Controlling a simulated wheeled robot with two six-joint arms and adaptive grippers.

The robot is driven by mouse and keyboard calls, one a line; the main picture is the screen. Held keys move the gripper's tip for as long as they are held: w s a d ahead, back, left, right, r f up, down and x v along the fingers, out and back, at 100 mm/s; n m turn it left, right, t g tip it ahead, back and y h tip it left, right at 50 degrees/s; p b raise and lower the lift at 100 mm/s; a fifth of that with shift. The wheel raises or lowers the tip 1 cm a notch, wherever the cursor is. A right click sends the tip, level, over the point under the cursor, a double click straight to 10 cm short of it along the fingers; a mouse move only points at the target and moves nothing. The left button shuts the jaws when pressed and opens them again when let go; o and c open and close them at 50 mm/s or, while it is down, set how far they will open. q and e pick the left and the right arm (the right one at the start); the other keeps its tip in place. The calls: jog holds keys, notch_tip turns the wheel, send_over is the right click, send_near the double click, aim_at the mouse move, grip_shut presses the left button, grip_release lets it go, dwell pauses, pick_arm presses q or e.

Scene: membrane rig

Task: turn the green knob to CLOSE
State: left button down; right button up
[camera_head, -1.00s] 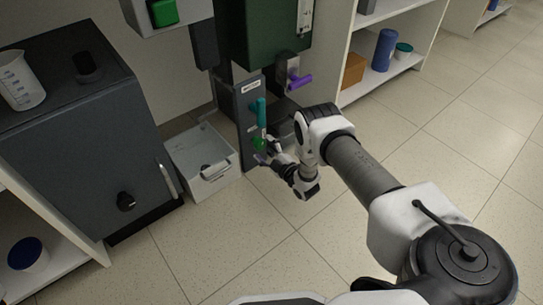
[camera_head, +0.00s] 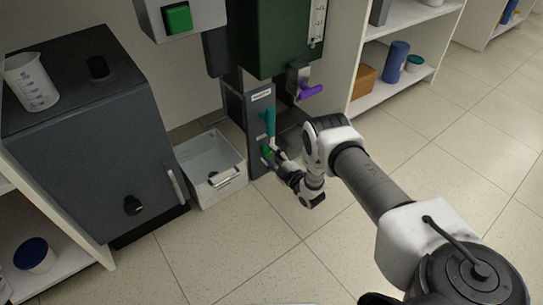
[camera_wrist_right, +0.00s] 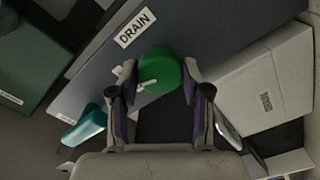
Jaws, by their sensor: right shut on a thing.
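The green knob (camera_wrist_right: 160,72) sits on the dark panel (camera_wrist_right: 190,30) beside a white DRAIN label (camera_wrist_right: 135,27) in the right wrist view. A small pale mark shows on the knob's face. My right gripper (camera_wrist_right: 158,88) has one finger on each side of the knob and is shut on it. In the head view the green knob (camera_head: 265,151) is low on the panel, partly hidden by my right gripper (camera_head: 271,155). I cannot read any CLOSE marking. My left gripper is out of view.
A teal handle (camera_head: 270,122) is just above the knob, and a purple handle (camera_head: 310,91) is to its upper right. A white bin (camera_head: 222,190) stands on the floor left of the panel, near a dark cabinet (camera_head: 90,165). Floor to the right is open.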

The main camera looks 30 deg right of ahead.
dwell(0.4)
jog(key=shift+r, duration=0.1)
jog(key=shift+n, duration=0.3)
jog(key=shift+p, duration=0.3)
jog(key=shift+n, duration=0.4)
jog(key=shift+n, duration=0.3)
